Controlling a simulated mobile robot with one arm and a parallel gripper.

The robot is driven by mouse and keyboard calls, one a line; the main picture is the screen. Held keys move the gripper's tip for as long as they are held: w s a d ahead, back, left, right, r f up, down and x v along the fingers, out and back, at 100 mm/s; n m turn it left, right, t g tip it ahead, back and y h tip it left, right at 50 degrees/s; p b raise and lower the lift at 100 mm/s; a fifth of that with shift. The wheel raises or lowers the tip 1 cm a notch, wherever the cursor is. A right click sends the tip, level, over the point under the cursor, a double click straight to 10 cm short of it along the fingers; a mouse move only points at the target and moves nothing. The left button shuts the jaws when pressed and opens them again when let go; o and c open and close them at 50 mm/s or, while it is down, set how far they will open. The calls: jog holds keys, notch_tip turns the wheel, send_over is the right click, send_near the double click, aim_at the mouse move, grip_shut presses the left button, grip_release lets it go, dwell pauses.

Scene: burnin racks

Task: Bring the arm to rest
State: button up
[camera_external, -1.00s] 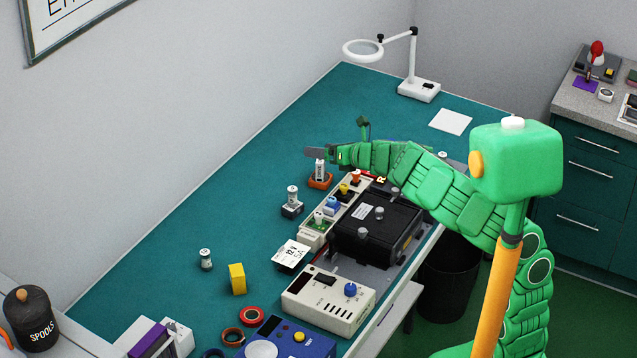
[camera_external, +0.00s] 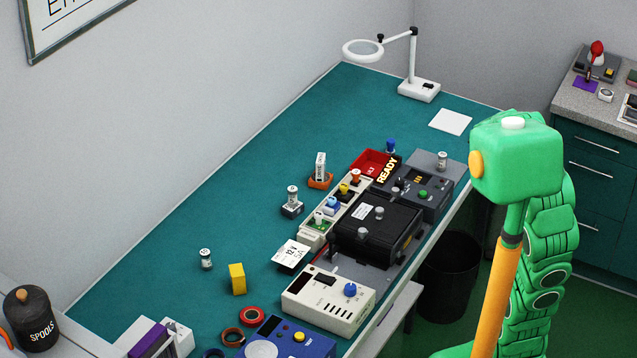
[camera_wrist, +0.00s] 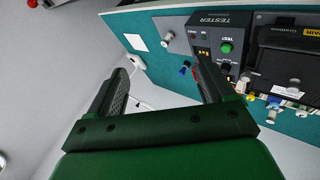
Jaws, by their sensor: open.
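My gripper (camera_wrist: 160,92) shows in the wrist view with its two dark fingers spread wide and nothing between them. In the external view the gripper is hidden behind my green head and body. My green arm is drawn in at the right, off the bench. The teal bench (camera_external: 190,195) stands to the left of me, with no part of the arm over it. In the wrist view the bench top (camera_wrist: 115,25) lies beyond the fingers.
A black case (camera_external: 375,232), a grey tester (camera_external: 432,200), a red bin (camera_external: 372,163) and a cream box (camera_external: 328,298) stand along the bench's near side. A white magnifier lamp (camera_external: 412,60) stands at the back. A dark waste bin (camera_external: 450,285) is below the bench edge.

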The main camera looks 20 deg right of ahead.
jog(key=s+a+f+m+g+y, duration=0.1)
jog(key=s+a+f+m+g, duration=0.1)
jog(key=s, duration=0.8)
jog(key=s+a+f+m+g+y, duration=0.1)
jog(key=s+a+f+m+g, duration=0.1)
jog(key=s, duration=0.9)
jog(key=s+a+f+m+g+y, duration=0.1)
jog(key=s+a+f+m+g, duration=0.1)
jog(key=s, duration=0.8)
jog(key=a+m+g, duration=0.1)
jog(key=a+g, duration=0.1)
jog(key=g, duration=0.1)
jog(key=shift+s+a+f+m+g, duration=0.15)
jog(key=shift+s+a+m+g, duration=0.15)
jog(key=shift+s+a+g, duration=0.1)
